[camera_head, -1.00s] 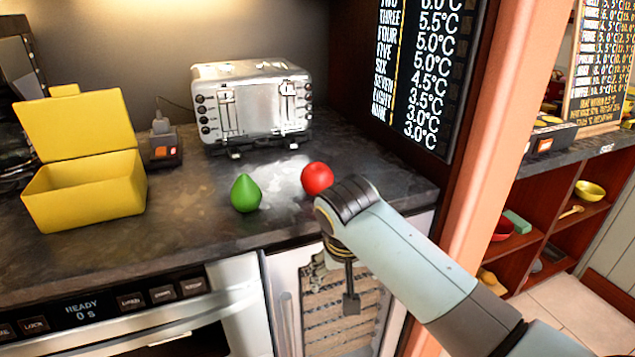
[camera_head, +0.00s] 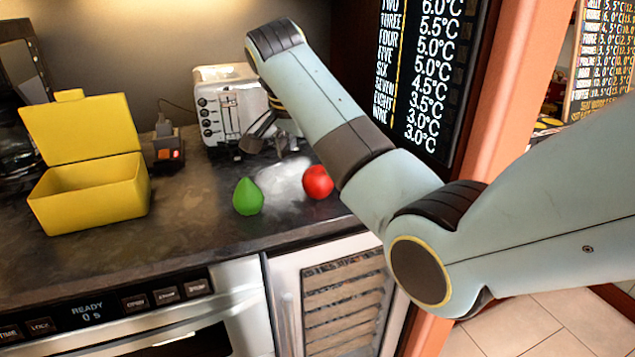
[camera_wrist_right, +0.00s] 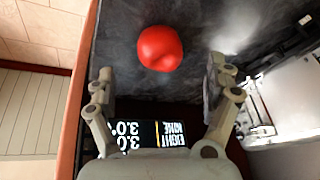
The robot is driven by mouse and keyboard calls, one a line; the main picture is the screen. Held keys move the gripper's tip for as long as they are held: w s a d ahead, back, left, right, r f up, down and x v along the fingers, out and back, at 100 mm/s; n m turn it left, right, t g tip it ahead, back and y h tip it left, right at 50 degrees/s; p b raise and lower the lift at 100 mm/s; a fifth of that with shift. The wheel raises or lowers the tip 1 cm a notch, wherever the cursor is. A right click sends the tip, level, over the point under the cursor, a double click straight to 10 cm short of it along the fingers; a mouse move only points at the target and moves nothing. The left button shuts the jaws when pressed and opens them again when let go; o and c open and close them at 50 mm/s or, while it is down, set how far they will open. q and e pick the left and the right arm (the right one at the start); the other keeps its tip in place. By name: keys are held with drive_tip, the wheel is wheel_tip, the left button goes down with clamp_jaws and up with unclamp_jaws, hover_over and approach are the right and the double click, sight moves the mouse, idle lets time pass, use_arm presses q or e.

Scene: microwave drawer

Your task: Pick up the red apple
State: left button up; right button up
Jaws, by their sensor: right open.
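The red apple (camera_head: 317,182) sits on the dark counter, right of a green pear (camera_head: 248,196). My right gripper (camera_head: 266,145) is open and empty, in front of the toaster and up and left of the apple in the head view. It is partly hidden by its own wrist. In the right wrist view the apple (camera_wrist_right: 160,48) shows whole, ahead of the spread fingers (camera_wrist_right: 161,82) and apart from them. My left gripper is not in view.
A silver toaster (camera_head: 212,112) stands behind the fruit. A yellow open-lidded box (camera_head: 92,200) is at the left, beside a small dark device with an orange part (camera_head: 167,150). Bare counter lies between box and pear.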

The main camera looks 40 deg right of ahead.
sight(314, 174)
drive_tip(key=x, duration=0.9)
drive_tip(key=shift+d+r, duration=0.1)
drive_tip(key=shift+r, duration=0.1)
drive_tip(key=c, duration=1.5)
